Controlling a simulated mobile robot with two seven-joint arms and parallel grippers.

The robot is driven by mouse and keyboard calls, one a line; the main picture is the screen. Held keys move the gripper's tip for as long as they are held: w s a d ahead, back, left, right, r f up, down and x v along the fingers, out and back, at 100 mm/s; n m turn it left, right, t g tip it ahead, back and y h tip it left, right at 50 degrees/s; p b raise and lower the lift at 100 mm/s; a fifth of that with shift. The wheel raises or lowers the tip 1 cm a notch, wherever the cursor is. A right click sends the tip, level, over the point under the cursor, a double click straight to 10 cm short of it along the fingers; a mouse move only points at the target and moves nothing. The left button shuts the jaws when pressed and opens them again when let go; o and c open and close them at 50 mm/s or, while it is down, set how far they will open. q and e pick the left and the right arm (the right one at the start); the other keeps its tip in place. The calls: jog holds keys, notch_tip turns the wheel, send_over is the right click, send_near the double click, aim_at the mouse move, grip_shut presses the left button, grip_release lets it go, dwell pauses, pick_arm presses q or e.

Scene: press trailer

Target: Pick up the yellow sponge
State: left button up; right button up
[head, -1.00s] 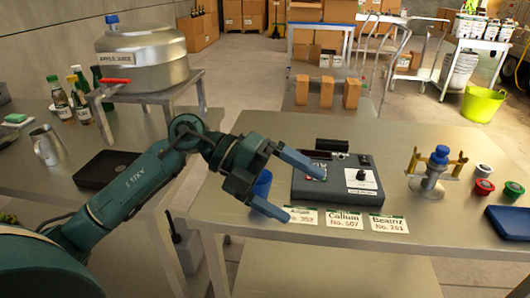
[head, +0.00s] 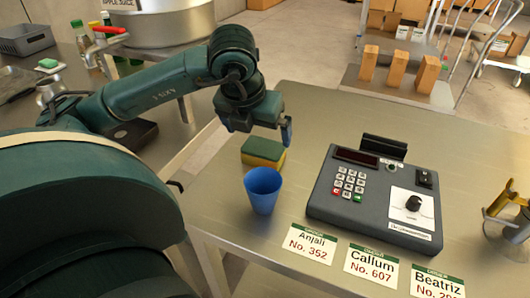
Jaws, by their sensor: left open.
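The yellow sponge (head: 264,158), with a green top layer, lies flat on the metal table just behind a blue cup (head: 263,190). My left gripper (head: 284,132) points down just above and behind the sponge, near its far right side. It is open and empty. One blue finger shows clearly, and the other is mostly hidden behind the gripper body. I see a gap between the finger and the sponge, but cannot tell the exact height. My right gripper is not in view.
A grey keypad device (head: 375,195) stands right of the cup. Name cards, such as the Anjali card (head: 308,244), lie along the front edge. A yellow-armed stand (head: 508,215) is at the far right. The table behind the device is clear.

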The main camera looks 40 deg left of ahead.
aim_at(264, 147)
pick_arm(q)
jog(key=shift+x, duration=3.45)
jog(key=shift+d, duration=0.15)
jog(key=shift+c, duration=0.6)
jog(key=c, duration=0.8)
